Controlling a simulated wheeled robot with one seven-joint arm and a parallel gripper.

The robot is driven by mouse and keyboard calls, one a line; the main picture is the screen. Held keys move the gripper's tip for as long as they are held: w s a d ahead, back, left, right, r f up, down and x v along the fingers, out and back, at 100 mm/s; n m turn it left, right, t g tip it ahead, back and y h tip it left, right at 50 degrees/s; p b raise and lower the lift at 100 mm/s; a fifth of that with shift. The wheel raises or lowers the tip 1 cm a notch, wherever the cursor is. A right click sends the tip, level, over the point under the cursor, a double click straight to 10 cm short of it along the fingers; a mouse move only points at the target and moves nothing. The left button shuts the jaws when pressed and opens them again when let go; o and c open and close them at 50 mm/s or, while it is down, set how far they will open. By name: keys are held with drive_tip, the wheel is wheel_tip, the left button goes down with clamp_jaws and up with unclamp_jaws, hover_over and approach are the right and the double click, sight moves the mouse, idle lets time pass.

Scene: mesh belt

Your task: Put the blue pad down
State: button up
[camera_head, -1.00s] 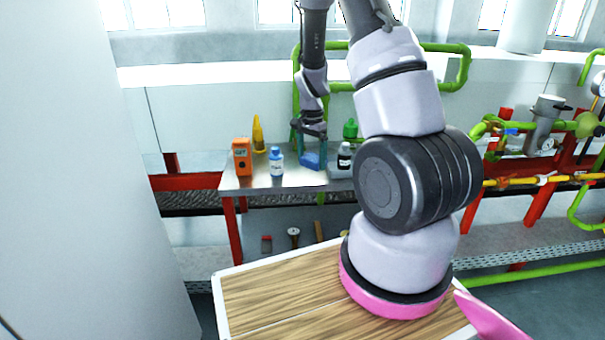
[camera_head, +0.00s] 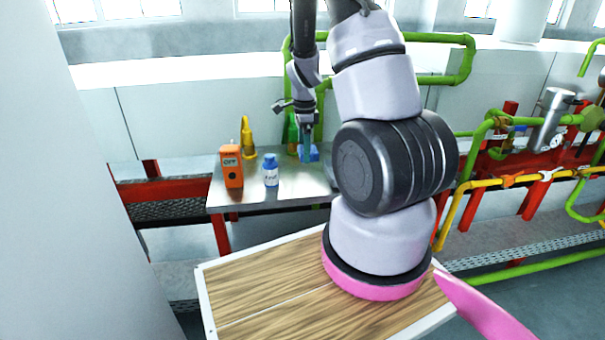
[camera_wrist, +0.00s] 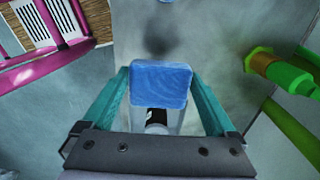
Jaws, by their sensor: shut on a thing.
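The blue pad (camera_wrist: 160,83) is between the teal fingers of my gripper (camera_wrist: 158,90) in the wrist view, with both fingers at its sides. In the head view the blue pad (camera_head: 313,153) shows beside the fingers of my gripper (camera_head: 306,152), over the back of the steel table (camera_head: 290,192). My gripper is shut on the pad and points down. I cannot tell whether the pad touches the tabletop.
An orange meter (camera_head: 231,167), a yellow bottle (camera_head: 248,138), a blue-capped bottle (camera_head: 271,170) and a green bottle (camera_head: 292,134) stand near the pad. Bare tabletop lies in front.

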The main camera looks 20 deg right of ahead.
sight(304, 181)
wheel_tip(304, 181, down, 8)
drive_tip(key=shift+f, duration=0.2)
idle(0.3)
drive_tip(key=o, duration=1.2)
drive_tip(key=shift+f, duration=0.15)
drive_tip(key=shift+o, duration=0.2)
